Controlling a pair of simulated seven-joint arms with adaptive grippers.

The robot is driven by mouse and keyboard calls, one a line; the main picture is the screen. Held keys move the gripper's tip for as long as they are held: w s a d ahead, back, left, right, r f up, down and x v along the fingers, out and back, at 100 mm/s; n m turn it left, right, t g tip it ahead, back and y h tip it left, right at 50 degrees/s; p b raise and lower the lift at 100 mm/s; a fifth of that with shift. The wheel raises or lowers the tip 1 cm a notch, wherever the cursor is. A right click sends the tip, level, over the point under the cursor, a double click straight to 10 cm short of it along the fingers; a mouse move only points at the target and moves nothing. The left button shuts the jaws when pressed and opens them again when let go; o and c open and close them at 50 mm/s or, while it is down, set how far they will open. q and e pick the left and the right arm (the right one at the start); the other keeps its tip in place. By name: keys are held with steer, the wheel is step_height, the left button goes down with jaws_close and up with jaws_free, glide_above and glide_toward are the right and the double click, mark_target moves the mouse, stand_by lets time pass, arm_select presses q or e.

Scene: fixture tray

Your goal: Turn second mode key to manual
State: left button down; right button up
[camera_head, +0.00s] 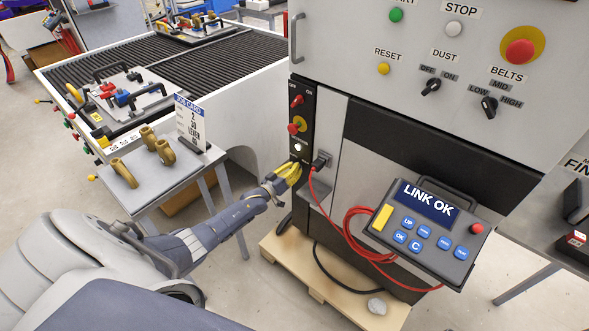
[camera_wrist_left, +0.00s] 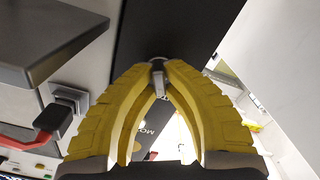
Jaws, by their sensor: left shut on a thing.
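A narrow black panel (camera_head: 300,118) runs down the left front corner of the grey machine. My left gripper (camera_head: 297,166), with yellow fingers, is at the low end of this panel. In the left wrist view its fingertips (camera_wrist_left: 158,68) come together on a small silver key (camera_wrist_left: 158,82) in front of a dark surface. The gripper is shut on it. The fingers hide much of the key in the head view, and I cannot read its position. A partial label starting "MO" (camera_wrist_left: 151,131) shows between the fingers. My right gripper is not in view.
A black plug (camera_head: 321,160) with a red cable (camera_head: 352,222) sits right beside the gripper. A pendant reading LINK OK (camera_head: 425,228) hangs at right. A small table (camera_head: 165,182) with brass parts (camera_head: 158,150) and a job card (camera_head: 189,122) stands at left.

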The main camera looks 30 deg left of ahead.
arm_select(q)
steer(key=m, duration=0.5)
steer(key=shift+d+m, duration=0.2)
steer(key=shift+m, duration=0.2)
steer(key=m, duration=0.5)
steer(key=shift+d, duration=0.1)
steer(key=shift+m, duration=0.3)
steer(key=c, duration=1.5)
jaws_free()
steer(key=shift+s+a, duration=0.25)
steer(key=shift+s, duration=1.75)
steer(key=shift+s+a, duration=0.25)
steer(key=shift+s, duration=1.7)
steer(key=shift+s+a, duration=0.25)
steer(key=shift+s, duration=1.75)
